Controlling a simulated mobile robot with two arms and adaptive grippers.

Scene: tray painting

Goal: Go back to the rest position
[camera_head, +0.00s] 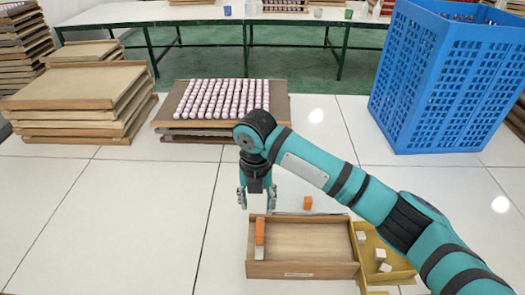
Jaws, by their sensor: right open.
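My right gripper (256,199) points down with its two fingers apart and nothing between them. It is over the back left corner of a wooden tray (312,243). My right arm reaches in from the lower right. Inside the tray at its left lies an orange piece (260,232) with a whitish piece (259,253) at its near end. An orange block (308,203) stands on the white surface just behind the tray. My left gripper does not show.
A yellowish box (400,275) with white blocks adjoins the tray's right side, partly behind my arm. A blue crate (440,80) stands at the back right. Stacked trays (85,95) and a tray of pink-white pieces (222,98) are behind. The tiled left front is clear.

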